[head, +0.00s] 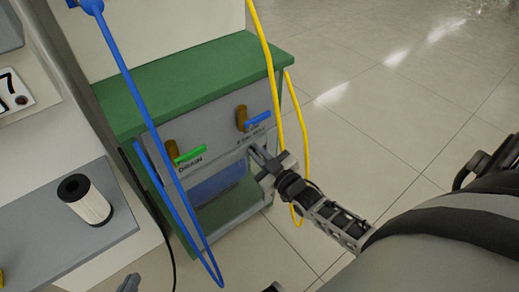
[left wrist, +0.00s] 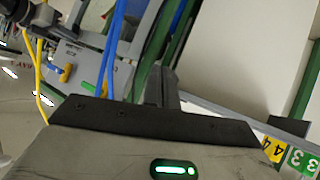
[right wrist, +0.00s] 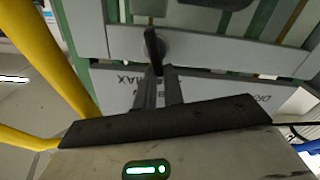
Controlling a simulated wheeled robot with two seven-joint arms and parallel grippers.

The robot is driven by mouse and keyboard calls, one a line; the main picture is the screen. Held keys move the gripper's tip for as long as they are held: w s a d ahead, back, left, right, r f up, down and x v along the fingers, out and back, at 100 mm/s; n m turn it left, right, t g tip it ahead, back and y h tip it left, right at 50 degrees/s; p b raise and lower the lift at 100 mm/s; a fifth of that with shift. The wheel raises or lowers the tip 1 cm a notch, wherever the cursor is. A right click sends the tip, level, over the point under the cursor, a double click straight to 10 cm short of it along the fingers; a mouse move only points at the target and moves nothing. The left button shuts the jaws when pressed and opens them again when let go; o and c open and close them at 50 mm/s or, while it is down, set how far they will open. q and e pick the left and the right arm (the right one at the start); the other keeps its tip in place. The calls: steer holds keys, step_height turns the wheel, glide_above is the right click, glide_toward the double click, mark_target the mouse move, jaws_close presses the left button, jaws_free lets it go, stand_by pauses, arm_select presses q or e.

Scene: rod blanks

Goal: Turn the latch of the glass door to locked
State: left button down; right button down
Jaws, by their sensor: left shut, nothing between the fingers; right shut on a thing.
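The glass door (head: 258,194) is in the front of a green-topped cabinet, below the label strip, with a grey frame. It looks shut. The latch (right wrist: 153,46) is a small dark lever on the door's grey frame in the right wrist view. My right gripper (right wrist: 158,78) is shut on the latch, which lies nearly in line with the fingers. In the head view my right gripper (head: 259,158) covers the latch at the door's upper right. My left gripper (left wrist: 162,84) is shut and empty in the left wrist view, away from the door.
A green-handled drain valve (head: 186,154) and a blue-handled valve (head: 256,121) sit above the door. A blue hose (head: 150,120) hangs in front of the cabinet's left side, and a yellow hose (head: 272,75) passes by my right gripper. A ribbed cylinder (head: 91,207) stands on the left bench.

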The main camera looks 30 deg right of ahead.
steer(key=n, duration=0.3)
steer(key=shift+a+f+p, duration=0.1)
steer(key=shift+a+p, duration=0.2)
steer(key=shift+a+f+n, duration=0.15)
steer(key=shift+n, duration=0.75)
steer(key=n, duration=0.3)
steer(key=shift+a+f+n, duration=0.25)
steer(key=shift+f+n, duration=0.05)
steer(key=shift+f, duration=0.1)
steer(key=n, duration=0.2)
steer(key=f+n+b, duration=0.1)
steer(key=n, duration=0.1)
steer(key=shift+a+n+b, duration=0.15)
steer(key=shift+n+b, duration=0.15)
arm_select(q)
steer(key=shift+d+r, duration=0.15)
arm_select(e)
steer(key=shift+n, duration=0.5)
arm_select(q)
steer(key=shift+w+r+t, duration=0.1)
steer(key=shift+t, duration=0.2)
arm_select(e)
steer(key=shift+n, duration=0.3)
arm_select(q)
steer(key=shift+w, duration=0.1)
arm_select(e)
steer(key=c, duration=1.5)
jaws_free()
